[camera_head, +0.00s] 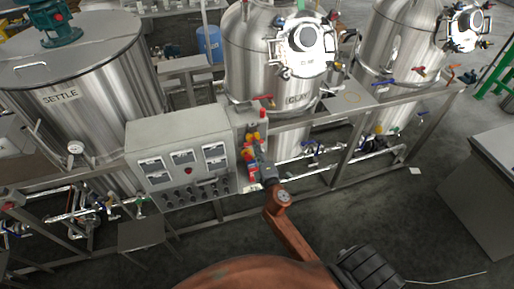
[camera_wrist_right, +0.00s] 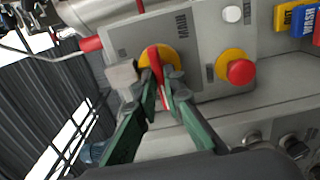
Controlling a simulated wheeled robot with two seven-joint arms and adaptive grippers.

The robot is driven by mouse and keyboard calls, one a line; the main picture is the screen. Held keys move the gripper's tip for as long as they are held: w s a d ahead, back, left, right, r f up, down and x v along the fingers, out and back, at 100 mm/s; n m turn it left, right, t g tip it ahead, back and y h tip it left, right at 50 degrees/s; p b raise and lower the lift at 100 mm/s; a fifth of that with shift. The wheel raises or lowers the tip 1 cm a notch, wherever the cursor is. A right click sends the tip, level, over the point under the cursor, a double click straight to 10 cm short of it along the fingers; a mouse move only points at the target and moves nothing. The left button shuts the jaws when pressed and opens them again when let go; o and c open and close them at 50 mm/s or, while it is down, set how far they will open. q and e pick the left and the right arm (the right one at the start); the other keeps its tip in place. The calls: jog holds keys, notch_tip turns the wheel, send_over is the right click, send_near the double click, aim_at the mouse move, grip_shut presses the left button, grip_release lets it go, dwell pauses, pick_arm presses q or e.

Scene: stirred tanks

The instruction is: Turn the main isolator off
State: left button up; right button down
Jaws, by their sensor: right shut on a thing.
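The main isolator is a red handle (camera_wrist_right: 154,62) on a yellow round plate (camera_wrist_right: 171,57), beside a "MAIN" label on a grey panel in the right wrist view. My right gripper (camera_wrist_right: 162,88) is shut on the handle, one green and dark finger on each side of it. My left gripper is not in view.
A red push button (camera_wrist_right: 241,71) on a yellow plate sits right of the handle. A grey block (camera_wrist_right: 122,75) is close left of the fingers. The grey control box (camera_head: 160,133) has meters and knobs. Steel tanks stand behind; a grey cabinet (camera_head: 485,185) stands at right.

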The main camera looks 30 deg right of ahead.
jog(key=c, duration=2)
grip_release()
jog(key=shift+s, duration=0.1)
jog(key=v, duration=1.2)
jog(key=shift+f, duration=0.1)
